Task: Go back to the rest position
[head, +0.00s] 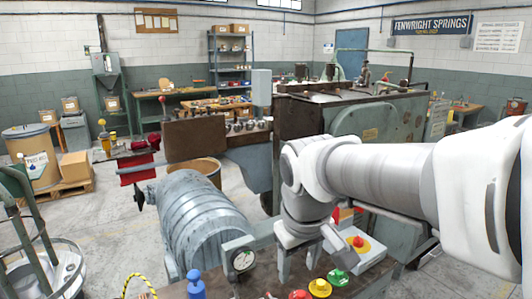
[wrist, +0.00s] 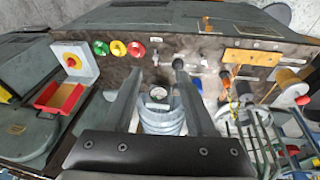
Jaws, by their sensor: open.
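My gripper (wrist: 158,68) is open in the wrist view, with its two grey fingers apart and nothing seen between their tips. It hangs over the machine's dark control panel (wrist: 150,72). A round gauge (wrist: 158,95) shows between the fingers, and it also shows in the head view (head: 243,261). Green (wrist: 100,48), yellow (wrist: 118,48) and red (wrist: 136,49) buttons are left of the fingers in the wrist view. In the head view my white arm reaches in from the right and bends down over the panel, and the fingertips are hard to make out.
A grey ribbed motor housing (head: 205,225) is left of my arm. A box with a red stop button (head: 358,243) is close to my wrist. The large green machine (head: 380,125) stands behind my arm. Open floor (head: 110,235) lies at the left.

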